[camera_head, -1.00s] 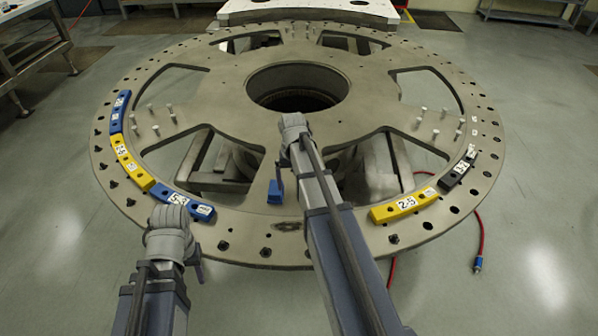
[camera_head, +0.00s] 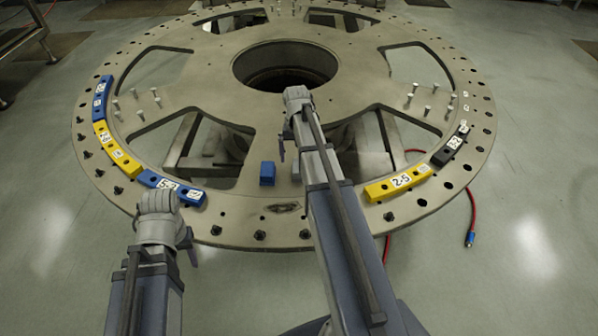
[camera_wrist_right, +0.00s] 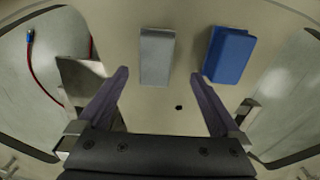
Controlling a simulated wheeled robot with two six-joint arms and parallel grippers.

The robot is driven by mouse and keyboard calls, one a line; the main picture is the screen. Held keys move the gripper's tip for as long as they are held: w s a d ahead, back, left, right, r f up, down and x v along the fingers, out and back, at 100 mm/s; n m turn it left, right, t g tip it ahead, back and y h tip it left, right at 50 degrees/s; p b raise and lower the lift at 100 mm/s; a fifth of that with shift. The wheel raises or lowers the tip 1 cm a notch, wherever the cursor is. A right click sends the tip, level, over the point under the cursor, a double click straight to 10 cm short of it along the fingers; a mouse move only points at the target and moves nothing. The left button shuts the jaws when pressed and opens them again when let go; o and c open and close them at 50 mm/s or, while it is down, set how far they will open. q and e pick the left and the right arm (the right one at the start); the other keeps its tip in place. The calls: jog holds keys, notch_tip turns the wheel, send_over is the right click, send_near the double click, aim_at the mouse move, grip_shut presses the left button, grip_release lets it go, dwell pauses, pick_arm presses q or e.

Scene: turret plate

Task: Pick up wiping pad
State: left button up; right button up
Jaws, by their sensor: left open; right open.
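A blue block (camera_head: 267,173) lies on the near part of the round metal plate (camera_head: 245,222). In the right wrist view the blue block (camera_wrist_right: 229,55) lies beside a grey block (camera_wrist_right: 157,55), with a gap between them. I cannot tell which one is the wiping pad. My right gripper (camera_wrist_right: 159,76) is open and empty, its fingers on either side of the grey block's near end in that picture; contact is not visible. In the head view my right gripper (camera_head: 282,150) is mostly hidden by its arm. My left gripper (camera_head: 189,246) is near the plate's front-left rim, its fingers partly hidden.
Yellow and blue numbered segments (camera_head: 115,150) line the plate's left rim. A yellow segment (camera_head: 399,184) and a black one (camera_head: 450,146) lie at right. Upright pins (camera_head: 430,100) and the large centre hole (camera_head: 286,68) stand out. A red hose (camera_head: 472,215) lies on the floor.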

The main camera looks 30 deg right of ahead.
jog(key=f+b, duration=0.2)
jog(key=s+f+b, duration=0.1)
jog(key=f+b, duration=0.1)
jog(key=shift+d+f, duration=0.15)
jog(key=shift+f+b, duration=0.35)
jog(key=shift+f, duration=0.05)
jog(key=shift+r, duration=0.1)
jog(key=shift+c, duration=0.4)
jog(key=c, duration=1.4)
notch_tip(320, 180, up, 10)
jog(key=p, duration=1)
